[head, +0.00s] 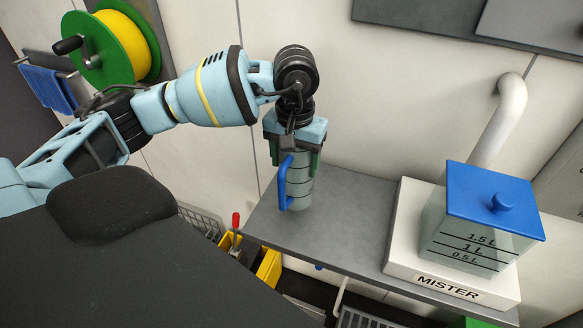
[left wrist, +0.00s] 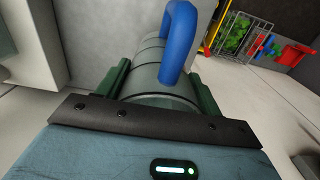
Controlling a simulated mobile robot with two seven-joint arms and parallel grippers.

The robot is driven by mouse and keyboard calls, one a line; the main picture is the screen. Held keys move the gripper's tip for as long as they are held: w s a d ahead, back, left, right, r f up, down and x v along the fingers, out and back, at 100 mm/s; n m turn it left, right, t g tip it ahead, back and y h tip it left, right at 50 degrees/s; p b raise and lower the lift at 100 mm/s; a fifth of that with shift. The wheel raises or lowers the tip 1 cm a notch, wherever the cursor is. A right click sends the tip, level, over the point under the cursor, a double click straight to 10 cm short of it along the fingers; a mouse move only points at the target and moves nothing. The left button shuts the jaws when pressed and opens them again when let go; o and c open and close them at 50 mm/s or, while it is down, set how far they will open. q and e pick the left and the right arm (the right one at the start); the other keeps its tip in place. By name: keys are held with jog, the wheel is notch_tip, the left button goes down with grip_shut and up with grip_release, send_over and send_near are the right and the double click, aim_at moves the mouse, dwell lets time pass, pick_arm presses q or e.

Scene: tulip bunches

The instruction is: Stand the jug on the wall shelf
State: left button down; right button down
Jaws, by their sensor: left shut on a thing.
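The jug (head: 300,185) is a grey ringed cylinder with a blue handle, and it is upright at the left part of the grey wall shelf (head: 345,215). My left gripper (head: 296,155) comes down from above and is shut on the jug's upper part. In the left wrist view the jug (left wrist: 150,72) sits between the green fingers, with its blue handle toward the upper right. I cannot tell whether the jug's base touches the shelf. My right gripper is not in view.
A white MISTER base (head: 405,225) with a clear blue-lidded tank (head: 490,215) stands on the shelf's right part. A white pipe (head: 497,120) rises behind it. A yellow bin (head: 268,268) is below the shelf's left end. The shelf between jug and mister is clear.

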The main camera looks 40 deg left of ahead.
pick_arm(q)
jog(key=shift+w+a+f+p, duration=0.15)
jog(key=shift+a+f, duration=0.15)
jog(key=shift+f, duration=0.3)
jog(key=shift+a+f+p, duration=0.15)
jog(key=shift+a+f, duration=0.1)
jog(key=shift+f, duration=0.8)
jog(key=shift+f, duration=0.15)
jog(key=shift+c, duration=1.3)
grip_release()
jog(key=shift+f, duration=0.1)
jog(key=shift+r, duration=0.25)
notch_tip(320, 180, up, 12)
